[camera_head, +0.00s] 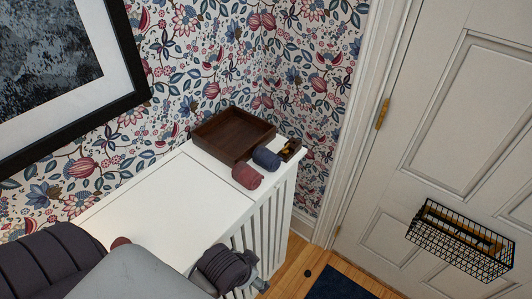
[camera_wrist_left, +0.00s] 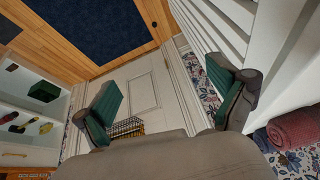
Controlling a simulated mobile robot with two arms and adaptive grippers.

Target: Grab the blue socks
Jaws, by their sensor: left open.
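The blue socks (camera_head: 267,158), a dark navy roll, lie on the white cabinet top (camera_head: 165,208) near its far right end. A red sock roll (camera_head: 247,176) lies just in front of them. In the left wrist view the red roll (camera_wrist_left: 294,127) shows at the right edge, with part of the blue roll (camera_wrist_left: 263,141) beside it. My left gripper (camera_head: 256,282) is low at the cabinet's slatted front, nearer than the socks and apart from them. Its green-padded fingers are spread and empty in the left wrist view (camera_wrist_left: 163,88). My right gripper is not in view.
A brown wooden tray (camera_head: 234,134) stands behind the socks against the wall. A small dark box (camera_head: 290,149) sits right of them. A black wire basket (camera_head: 461,239) hangs on the white door (camera_head: 470,110). A dark blue mat (camera_head: 340,284) lies on the floor.

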